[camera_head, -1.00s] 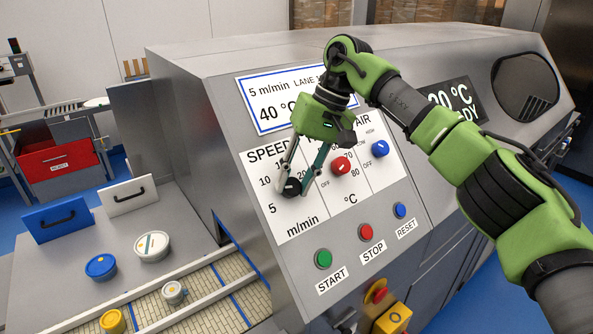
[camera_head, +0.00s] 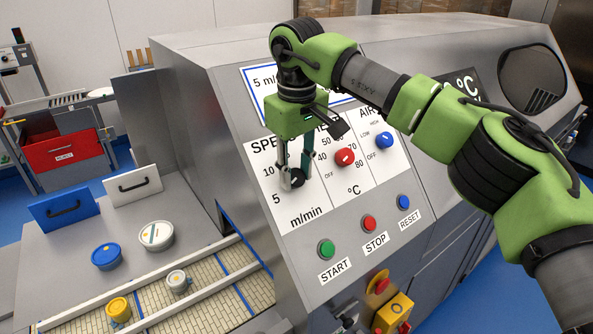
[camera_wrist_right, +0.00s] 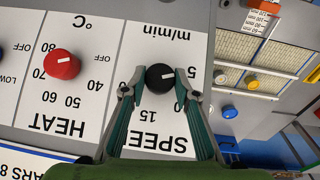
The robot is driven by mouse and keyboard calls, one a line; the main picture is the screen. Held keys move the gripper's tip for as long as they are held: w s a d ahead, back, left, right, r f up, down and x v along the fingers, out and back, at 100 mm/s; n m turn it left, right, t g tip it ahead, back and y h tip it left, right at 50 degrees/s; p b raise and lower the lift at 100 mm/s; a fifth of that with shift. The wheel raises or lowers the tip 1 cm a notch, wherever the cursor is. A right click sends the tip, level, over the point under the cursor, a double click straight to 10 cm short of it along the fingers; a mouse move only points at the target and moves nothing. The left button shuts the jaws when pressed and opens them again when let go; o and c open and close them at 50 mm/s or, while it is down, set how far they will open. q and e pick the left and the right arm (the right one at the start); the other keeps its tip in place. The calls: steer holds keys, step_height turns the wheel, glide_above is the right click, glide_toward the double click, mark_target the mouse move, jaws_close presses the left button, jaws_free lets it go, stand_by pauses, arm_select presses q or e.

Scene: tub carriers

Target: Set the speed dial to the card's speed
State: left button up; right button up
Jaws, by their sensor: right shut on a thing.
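The black speed dial (camera_head: 297,178) sits on the white SPEED scale of the machine's sloped panel. My right gripper (camera_wrist_right: 160,86) has its fingers on either side of the dial (camera_wrist_right: 160,77) and is shut on it. In the wrist view, the dial's white mark points right and slightly up, near the side where a partly hidden 5 shows. My left gripper is not in view.
The red heat dial (camera_head: 345,157) and blue air dial (camera_head: 384,140) are close on the right. Green start (camera_head: 326,249), red stop (camera_head: 369,223) and blue reset (camera_head: 403,202) buttons lie below. Tubs, including a blue one (camera_head: 107,256), stand left of the panel.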

mark_target(295, 180)
stand_by(0.4)
steer(key=o, duration=1.1)
steer(key=shift+w, duration=0.1)
steer(key=r, duration=0.5)
steer(key=s+r, duration=0.1)
steer(key=r, duration=0.1)
steer(key=shift+a+r, duration=0.1)
steer(key=shift+r, duration=0.1)
steer(key=shift+f, duration=0.1)
